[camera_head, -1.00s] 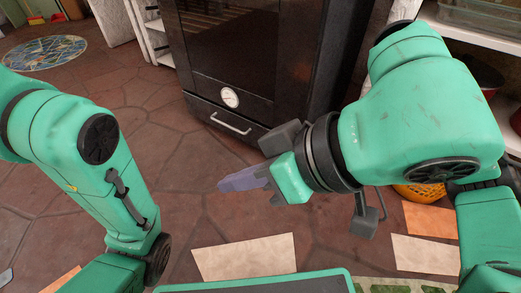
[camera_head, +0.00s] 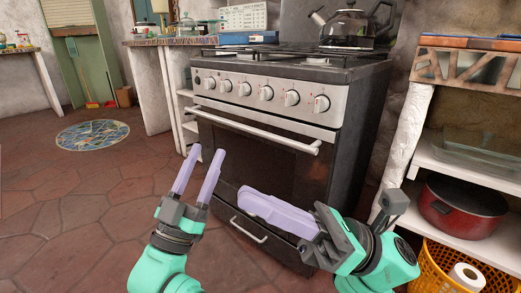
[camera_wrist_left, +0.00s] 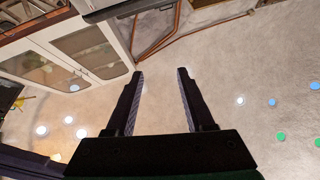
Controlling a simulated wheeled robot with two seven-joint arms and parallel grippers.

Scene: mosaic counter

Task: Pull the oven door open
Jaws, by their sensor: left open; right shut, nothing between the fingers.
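The oven (camera_head: 340,85) stands ahead with its door (camera_head: 262,148) shut. The door is dark with a long pale handle bar (camera_head: 262,129) across its top. My left gripper (camera_head: 207,151) is open and empty, fingers pointing up, in front of the door's left part and below the handle in the picture. The left wrist view shows its two fingers (camera_wrist_left: 160,98) apart with nothing between them. My right gripper (camera_head: 243,192) is shut and empty, lower, in front of the door's bottom part, and hides some of it. Neither gripper is seen touching the handle.
Knobs (camera_head: 265,93) line the oven front; a kettle (camera_head: 352,25) stands on top. A lower drawer handle (camera_head: 248,230) is below the door. At right are a shelf with a red pot (camera_head: 462,207) and a yellow basket (camera_head: 440,268).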

